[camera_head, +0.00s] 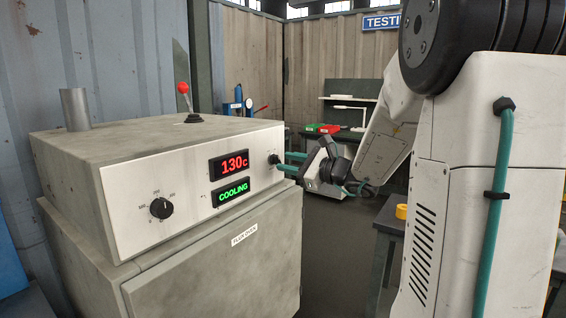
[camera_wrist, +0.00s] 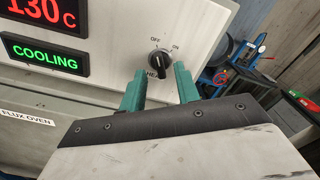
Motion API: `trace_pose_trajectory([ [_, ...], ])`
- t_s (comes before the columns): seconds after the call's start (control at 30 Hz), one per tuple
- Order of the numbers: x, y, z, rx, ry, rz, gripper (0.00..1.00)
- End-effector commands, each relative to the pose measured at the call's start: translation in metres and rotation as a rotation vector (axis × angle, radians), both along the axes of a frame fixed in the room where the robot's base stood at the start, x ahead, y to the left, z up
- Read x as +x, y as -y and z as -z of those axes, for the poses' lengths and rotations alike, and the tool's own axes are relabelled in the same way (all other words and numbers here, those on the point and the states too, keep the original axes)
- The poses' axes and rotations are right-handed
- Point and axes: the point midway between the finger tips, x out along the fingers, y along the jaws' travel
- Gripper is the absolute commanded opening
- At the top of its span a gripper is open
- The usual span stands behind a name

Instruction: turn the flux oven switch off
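The flux oven (camera_head: 215,245) is a grey box with a white front panel, a red "130c" readout and a green "COOLING" readout. Its switch, a black knob (camera_wrist: 160,63) labelled OFF at upper left and ON at upper right, is at the panel's right end in the head view (camera_head: 273,159). In the head view my gripper (camera_head: 283,161) reaches the switch from the right. Contact cannot be told.
A second black dial (camera_head: 160,208) sits on the panel's left. A red-knobbed lever (camera_head: 184,90) and a metal pipe (camera_head: 75,109) stand on the oven top. A bench with red and green bins (camera_head: 322,128) is behind. A table with a yellow object (camera_head: 401,211) is at the right.

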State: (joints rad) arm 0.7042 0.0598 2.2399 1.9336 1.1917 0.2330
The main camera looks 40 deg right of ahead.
Motion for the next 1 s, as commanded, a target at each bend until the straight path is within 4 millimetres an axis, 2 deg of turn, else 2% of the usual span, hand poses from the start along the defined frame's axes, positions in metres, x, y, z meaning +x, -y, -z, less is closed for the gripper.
trace_pose_trajectory([
  [0.2, -0.035, 0.014, 0.000, 0.000, 0.000, 0.004, 0.32],
  [0.33, -0.046, 0.017, 0.000, 0.000, 0.000, 0.001, 0.32],
  [1.0, -0.050, 0.017, 0.002, -0.021, -0.002, -0.007, 0.32],
])
